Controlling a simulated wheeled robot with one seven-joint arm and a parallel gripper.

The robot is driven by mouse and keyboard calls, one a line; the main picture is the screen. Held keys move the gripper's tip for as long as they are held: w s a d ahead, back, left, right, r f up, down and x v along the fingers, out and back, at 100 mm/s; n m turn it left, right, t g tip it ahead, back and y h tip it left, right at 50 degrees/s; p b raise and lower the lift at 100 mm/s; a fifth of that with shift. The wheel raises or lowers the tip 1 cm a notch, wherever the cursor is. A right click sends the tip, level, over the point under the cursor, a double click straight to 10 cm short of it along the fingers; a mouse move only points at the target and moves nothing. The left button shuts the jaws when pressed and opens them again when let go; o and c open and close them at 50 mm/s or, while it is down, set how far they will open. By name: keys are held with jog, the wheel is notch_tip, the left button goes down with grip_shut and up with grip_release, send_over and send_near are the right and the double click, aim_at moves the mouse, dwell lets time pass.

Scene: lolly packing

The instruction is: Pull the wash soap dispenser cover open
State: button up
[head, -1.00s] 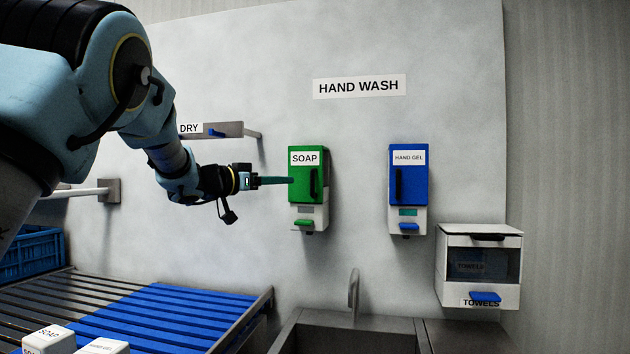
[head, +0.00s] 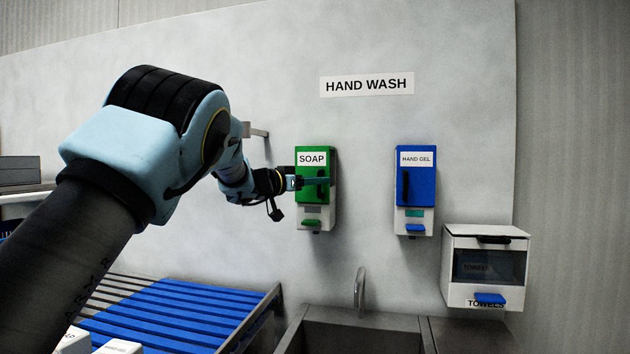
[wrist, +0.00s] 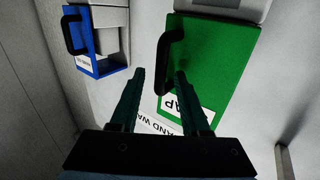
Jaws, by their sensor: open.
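The soap dispenser (head: 315,222) hangs on the wall with its green cover (head: 302,173) shut. The cover also fills the upper right of the wrist view (wrist: 222,62). Its black bar handle (wrist: 163,62) runs along one edge of the cover. My gripper (wrist: 160,74) is open, and in the wrist view the handle shows between its two fingertips. In the head view my gripper (head: 326,182) crosses in front of the cover at the handle and hides part of it. I cannot tell whether the fingers touch the handle.
A blue hand gel dispenser (head: 416,180) hangs to the right. A towel box (head: 486,270) is lower right. A sink with a tap (head: 359,290) lies below, and a blue slatted rack (head: 185,315) is at lower left. The wall between the dispensers is clear.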

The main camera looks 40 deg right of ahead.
jog(key=shift+c, duration=0.4)
grip_shut()
dwell(0.9)
